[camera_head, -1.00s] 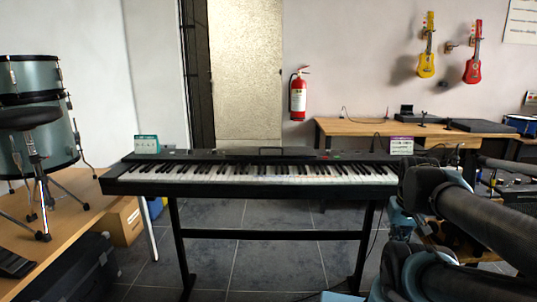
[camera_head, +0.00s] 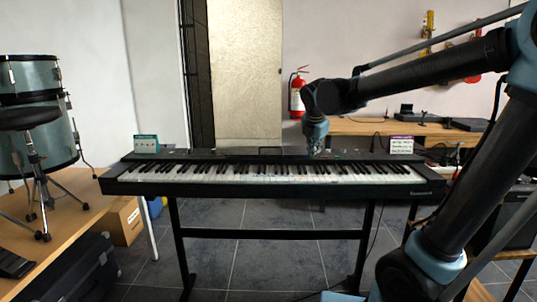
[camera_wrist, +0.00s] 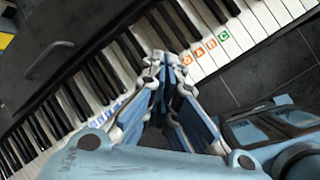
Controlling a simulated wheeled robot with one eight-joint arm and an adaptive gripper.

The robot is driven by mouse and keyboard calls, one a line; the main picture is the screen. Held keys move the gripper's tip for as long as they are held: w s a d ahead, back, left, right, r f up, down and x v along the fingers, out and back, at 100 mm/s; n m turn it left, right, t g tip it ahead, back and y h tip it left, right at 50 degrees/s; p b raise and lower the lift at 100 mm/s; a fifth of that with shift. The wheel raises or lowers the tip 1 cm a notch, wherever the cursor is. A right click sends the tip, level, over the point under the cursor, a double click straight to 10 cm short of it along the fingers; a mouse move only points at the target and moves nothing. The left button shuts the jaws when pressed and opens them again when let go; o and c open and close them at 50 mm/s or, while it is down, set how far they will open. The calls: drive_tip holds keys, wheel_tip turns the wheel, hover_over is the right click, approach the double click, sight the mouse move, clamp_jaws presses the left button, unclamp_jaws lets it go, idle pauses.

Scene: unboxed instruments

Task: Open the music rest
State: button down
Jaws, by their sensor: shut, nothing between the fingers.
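The black digital piano (camera_head: 265,190) stands on its frame in the middle of the room. The music rest (camera_head: 250,151) is a thin dark piece lying low along the back of its top. In the wrist view, a dark handle-like bar, likely part of the music rest (camera_wrist: 45,45), shows at upper left on the piano's black top. My gripper (camera_head: 316,150) is shut and empty, over the back of the keys right of the rest. In the wrist view my gripper (camera_wrist: 168,62) points down at the keys, apart from the bar.
Coloured letter stickers (camera_wrist: 205,50) mark some white keys. A small green box (camera_head: 146,143) stands at the piano's left end and a white card (camera_head: 401,145) at its right. A drum set sits on the left table. A wooden desk (camera_head: 355,127) is behind, near a fire extinguisher (camera_head: 296,100).

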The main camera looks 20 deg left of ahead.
sight(267, 156)
drive_tip(key=w+a+r+n+t+y, duration=0.1)
drive_tip(key=a+r+n, duration=0.2)
drive_tip(key=a+n, duration=1.1)
drive_tip(key=w+a+f+m, duration=0.1)
drive_tip(key=w+a+f, duration=0.1)
drive_tip(key=w+a+f+m, duration=0.1)
drive_tip(key=w+a+f, duration=0.1)
drive_tip(key=f, duration=0.1)
drive_tip(key=w+a+f+m, duration=0.1)
drive_tip(key=w+f+m, duration=0.1)
drive_tip(key=f, duration=0.1)
drive_tip(key=shift+a+f, duration=0.1)
drive_tip(key=shift+a, duration=0.3)
drive_tip(key=shift+s+a, duration=0.1)
